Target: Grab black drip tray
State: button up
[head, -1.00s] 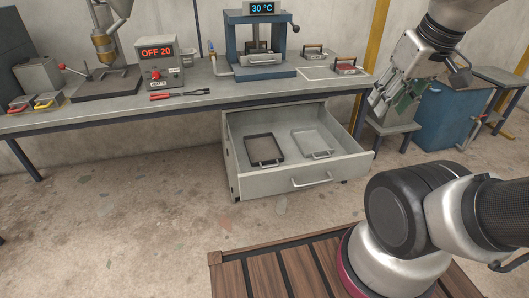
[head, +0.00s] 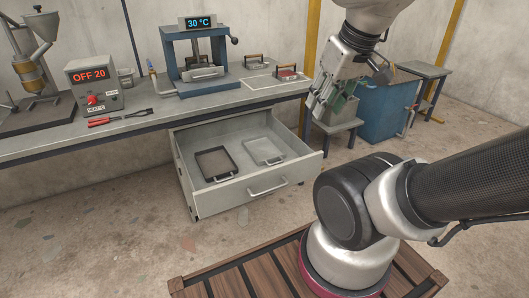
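The black drip tray (head: 216,162) lies flat in the open grey drawer (head: 238,201) under the bench, on the left side, with its handle toward the drawer front. A lighter grey tray (head: 264,150) lies beside it on the right. My gripper (head: 318,108) hangs in the air to the right of and above the drawer, apart from both trays. Its fingers point down and look spread, with nothing seen between them.
The workbench (head: 130,130) carries a press (head: 202,62) reading 30 °C, a heater box (head: 96,88) reading OFF 20, and a red-handled tool (head: 118,118). A blue cabinet (head: 383,110) and a small stool (head: 335,130) stand at right. Floor before the drawer is clear.

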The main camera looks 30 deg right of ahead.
aim_at(215, 163)
jog(key=i+j, duration=0.95)
